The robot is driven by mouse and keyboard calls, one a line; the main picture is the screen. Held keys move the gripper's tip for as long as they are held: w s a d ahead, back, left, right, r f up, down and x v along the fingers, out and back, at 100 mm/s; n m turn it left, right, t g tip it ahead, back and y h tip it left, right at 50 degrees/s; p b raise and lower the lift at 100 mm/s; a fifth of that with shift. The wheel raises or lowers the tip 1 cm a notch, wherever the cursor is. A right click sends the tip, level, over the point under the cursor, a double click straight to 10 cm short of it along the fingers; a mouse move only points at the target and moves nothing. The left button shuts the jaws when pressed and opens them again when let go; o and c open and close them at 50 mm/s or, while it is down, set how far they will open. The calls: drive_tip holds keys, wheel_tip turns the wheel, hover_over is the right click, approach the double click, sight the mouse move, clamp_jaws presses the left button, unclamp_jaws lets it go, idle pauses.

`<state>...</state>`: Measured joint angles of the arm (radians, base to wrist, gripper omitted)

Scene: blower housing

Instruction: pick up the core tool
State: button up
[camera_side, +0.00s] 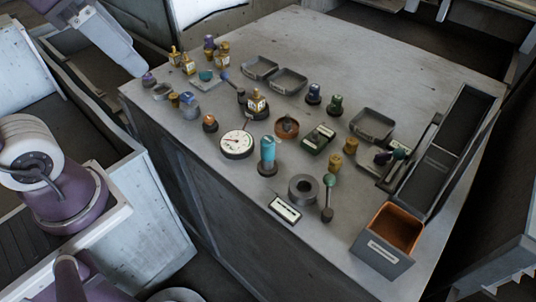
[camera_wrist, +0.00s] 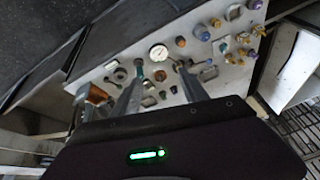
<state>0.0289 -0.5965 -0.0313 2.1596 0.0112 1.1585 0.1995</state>
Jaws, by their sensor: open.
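I cannot tell for sure which thing is the core tool. A slim dark tool with a green ball end (camera_side: 328,198) stands near the front of the grey bench in the side view, beside a dark ring (camera_side: 302,187). A thin tool with a blue handle (camera_side: 227,79) lies farther back, by a brass fitting on a dark round base (camera_side: 257,103). My gripper (camera_wrist: 160,76) shows in the wrist view with its two fingers apart and nothing seen held between them. It is above the bench; I cannot make out its fingertips in the side view.
The bench (camera_side: 400,68) is crowded in its middle. A white dial gauge (camera_side: 237,144) and an upright cyan cylinder (camera_side: 268,152) stand near the front. An orange-lined bin (camera_side: 385,258) and a long black tray (camera_side: 440,150) are at the right. The back of the bench is clear.

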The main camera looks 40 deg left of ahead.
drive_tip(key=w+d+r+m+g, duration=0.2)
drive_tip(key=w+d+m, duration=0.3)
drive_tip(key=w+m, duration=0.35)
drive_tip(key=m+g, duration=0.3)
drive_tip(key=m, duration=0.6)
hover_over(268, 155)
drive_tip(key=a, duration=0.1)
wheel_tip(268, 155, down, 4)
drive_tip(key=shift+m, duration=0.25)
drive_tip(key=f, duration=1.6)
drive_tip(key=w+f, duration=0.1)
drive_tip(key=f, duration=0.8)
clamp_jaws()
